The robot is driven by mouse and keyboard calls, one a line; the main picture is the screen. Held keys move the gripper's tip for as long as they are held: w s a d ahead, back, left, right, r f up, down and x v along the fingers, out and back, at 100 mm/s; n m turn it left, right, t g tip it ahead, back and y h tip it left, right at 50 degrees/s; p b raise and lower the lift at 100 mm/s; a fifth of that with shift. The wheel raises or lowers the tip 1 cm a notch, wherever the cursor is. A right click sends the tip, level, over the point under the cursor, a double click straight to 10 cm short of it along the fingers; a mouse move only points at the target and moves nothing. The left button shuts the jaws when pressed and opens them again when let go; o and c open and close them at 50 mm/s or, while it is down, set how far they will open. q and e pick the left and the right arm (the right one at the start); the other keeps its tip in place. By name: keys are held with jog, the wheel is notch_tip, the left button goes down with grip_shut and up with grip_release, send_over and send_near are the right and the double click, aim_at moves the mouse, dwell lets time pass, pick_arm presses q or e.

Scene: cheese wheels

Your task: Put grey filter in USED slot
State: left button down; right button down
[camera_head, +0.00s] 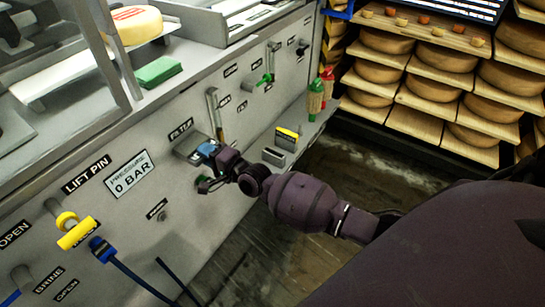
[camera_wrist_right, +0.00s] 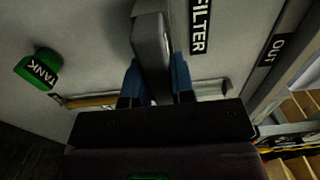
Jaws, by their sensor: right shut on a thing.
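My right gripper (camera_head: 207,155) is at the panel, next to the FILTER label (camera_head: 181,131). In the right wrist view its blue fingertips (camera_wrist_right: 156,82) are shut on a flat grey piece, apparently the grey filter (camera_wrist_right: 152,40). The grey piece (camera_head: 188,147) shows at the panel on the left side of the gripper; whether it is still seated there I cannot tell. A small shelf to the right holds a grey block (camera_head: 273,156) and a yellow-and-dark item (camera_head: 288,134). No USED label is readable. My left gripper is not in view.
A green TANK knob (camera_wrist_right: 38,70) is close to the gripper. A lever (camera_head: 213,112) stands above it. Green and red bottles (camera_head: 316,97) stand on the shelf's far end. Cheese racks (camera_head: 420,90) fill the back right. Open floor (camera_head: 370,165) lies between.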

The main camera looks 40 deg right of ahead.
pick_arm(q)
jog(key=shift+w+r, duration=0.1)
pick_arm(e)
jog(key=shift+s, duration=0.15)
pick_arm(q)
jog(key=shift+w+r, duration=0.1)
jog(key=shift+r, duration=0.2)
pick_arm(e)
jog(key=shift+s+d, duration=0.25)
jog(key=shift+s, duration=0.15)
jog(key=shift+s, duration=0.1)
